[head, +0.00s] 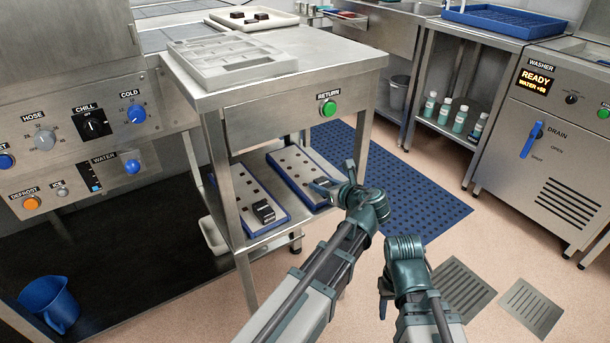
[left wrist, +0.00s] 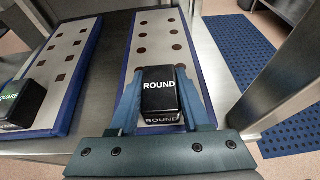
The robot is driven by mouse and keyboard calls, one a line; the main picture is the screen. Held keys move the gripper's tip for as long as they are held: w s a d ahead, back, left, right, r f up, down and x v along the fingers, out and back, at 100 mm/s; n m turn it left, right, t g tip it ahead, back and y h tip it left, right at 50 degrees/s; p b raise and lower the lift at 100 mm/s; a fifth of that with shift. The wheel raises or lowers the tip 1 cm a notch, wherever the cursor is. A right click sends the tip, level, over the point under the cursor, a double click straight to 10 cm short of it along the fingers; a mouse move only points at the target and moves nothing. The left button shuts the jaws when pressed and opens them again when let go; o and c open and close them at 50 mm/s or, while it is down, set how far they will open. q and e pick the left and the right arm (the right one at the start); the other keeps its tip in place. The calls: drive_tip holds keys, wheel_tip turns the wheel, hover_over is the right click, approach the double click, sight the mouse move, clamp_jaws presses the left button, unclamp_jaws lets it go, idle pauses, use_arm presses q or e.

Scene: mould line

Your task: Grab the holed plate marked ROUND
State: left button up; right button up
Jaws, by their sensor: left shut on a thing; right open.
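The holed plate marked ROUND (head: 291,164) is a pale plate with round holes and a blue edge. It lies on the lower shelf, on the right of two plates, and also shows in the left wrist view (left wrist: 158,40). A black block labelled ROUND (left wrist: 160,88) stands at its near end. My left gripper (head: 325,190) is shut on this block, one finger on each side, as the left wrist view shows; in the head view the gripper hides most of it. My right gripper (head: 384,298) is open, low over the floor and away from the plates.
A similar plate with square holes (head: 240,190) lies just left on the shelf, with its own black block (head: 264,212). The steel table's legs (head: 363,140) and top (head: 355,57) frame the shelf. A blue floor mat (head: 415,205) lies to the right.

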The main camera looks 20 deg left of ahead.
use_arm(q)
clamp_jaws()
drive_tip(key=shift+r, duration=0.15)
